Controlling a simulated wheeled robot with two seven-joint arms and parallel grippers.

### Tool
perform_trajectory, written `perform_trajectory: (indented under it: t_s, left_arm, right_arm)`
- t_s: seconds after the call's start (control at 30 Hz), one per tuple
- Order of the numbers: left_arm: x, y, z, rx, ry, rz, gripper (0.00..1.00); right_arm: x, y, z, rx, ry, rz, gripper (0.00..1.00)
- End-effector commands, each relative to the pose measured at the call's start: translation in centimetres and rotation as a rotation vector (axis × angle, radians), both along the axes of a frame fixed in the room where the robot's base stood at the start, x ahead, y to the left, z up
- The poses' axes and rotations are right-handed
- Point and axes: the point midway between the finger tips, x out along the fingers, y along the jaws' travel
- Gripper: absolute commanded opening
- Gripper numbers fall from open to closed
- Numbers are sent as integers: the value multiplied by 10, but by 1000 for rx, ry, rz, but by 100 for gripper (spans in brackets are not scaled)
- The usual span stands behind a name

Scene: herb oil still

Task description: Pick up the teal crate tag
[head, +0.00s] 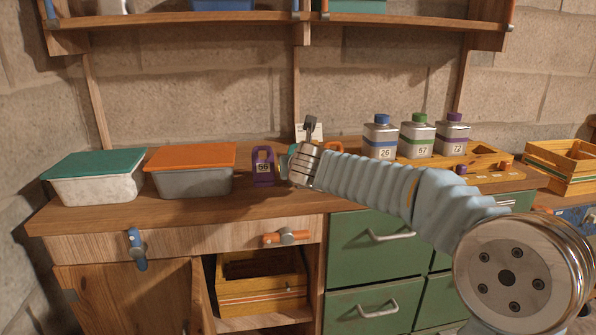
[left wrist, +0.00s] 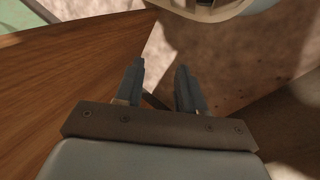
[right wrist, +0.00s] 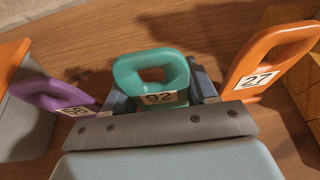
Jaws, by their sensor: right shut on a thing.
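The teal crate tag (right wrist: 152,75), numbered 92, stands between the fingers of my right gripper (right wrist: 160,88) in the right wrist view. The gripper is shut on it, over the wooden counter. In the head view my right gripper (head: 289,162) is at the counter's back, beside the purple tag, and its hand hides the teal tag. My left gripper (left wrist: 160,88) is open and empty in the left wrist view, with its fingers apart; it is not in the head view.
A purple tag (head: 263,167) numbered 56 and an orange tag (right wrist: 268,62) numbered 27 flank the teal tag closely. Lidded tubs (head: 190,182) stand at left. Several numbered bottles (head: 380,137) stand in a wooden rack behind my right arm. A yellow crate (head: 560,165) is at far right.

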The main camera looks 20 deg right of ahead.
Motion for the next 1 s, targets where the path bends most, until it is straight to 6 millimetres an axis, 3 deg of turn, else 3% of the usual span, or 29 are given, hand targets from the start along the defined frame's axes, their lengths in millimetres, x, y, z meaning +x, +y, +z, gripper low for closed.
perform_trajectory:
  t_s: [0.17, 0.37, 0.63, 0.8, 1.0]
  left_arm:
    - [0, 0, 4, 0, 0, 0, 39]
    - [0, -1, 20, -2, 0, -2, 39]
    - [0, -1, 25, -2, 0, -4, 39]
    - [0, -1, 18, -2, 0, -4, 39]
    - [0, -1, 17, -2, 1, -3, 39]
  right_arm:
    - [0, 0, 8, 0, -1, 0, 28]
    - [0, 0, 38, 1, -1, -1, 28]
    - [-50, 11, 94, 2, -6, 2, 28]
    - [-94, 22, 110, 2, -4, 3, 28]
    - [-126, 29, 125, 1, -1, 1, 28]
